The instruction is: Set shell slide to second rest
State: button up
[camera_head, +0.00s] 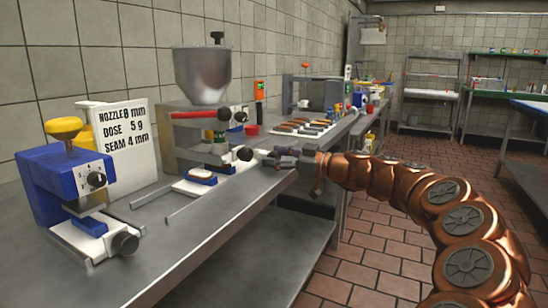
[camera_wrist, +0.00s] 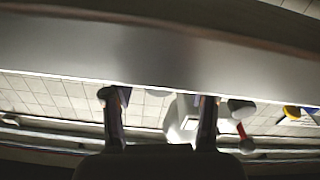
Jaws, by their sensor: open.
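A whitish shape shows behind the gap there. Which rest the slide sits at is too small to tell.
A blue press (camera_head: 55,185) with a yellow knob stands at the near left. A card (camera_head: 124,135) reads nozzle 8 mm, dose 5 g, seam 4 mm. A red lever (camera_head: 195,114) juts from the hopper machine. A tray of pieces (camera_head: 303,128) lies farther back.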

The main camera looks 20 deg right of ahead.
jog(key=v, duration=1.1)
jog(key=shift+d, duration=0.15)
jog(key=shift+s, duration=0.15)
jog(key=s+a+r+g+p, duration=0.4)
jog(key=a+p, duration=0.2)
jog(key=a, duration=0.4)
jog(key=s+a+r+g+p, duration=0.3)
jog(key=a+r+p, duration=0.15)
jog(key=a, duration=0.55)
jog(key=s+a+m+g+h+p, duration=0.25)
jog(key=s+a+g+p, duration=0.25)
jog(key=s+a+p, duration=0.45)
jog(key=s+d+m+g+h+p, duration=0.1)
jog(key=s+d+m+h+p, duration=0.1)
jog(key=s+p, duration=0.3)
jog(key=s+d+r+m+g+h+p, duration=0.1)
jog(key=s+d+m+h+p, duration=0.2)
jog(key=s, duration=0.6)
jog(key=s+d+m+g+h+p, duration=0.1)
jog(key=s+d+h+p, duration=0.3)
jog(key=s+p, duration=0.4)
jog(key=shift+d+r+m+g+p, duration=0.3)
jog(key=shift+d+r+m+p, duration=0.05)
jog(key=shift+d+m, duration=0.5)
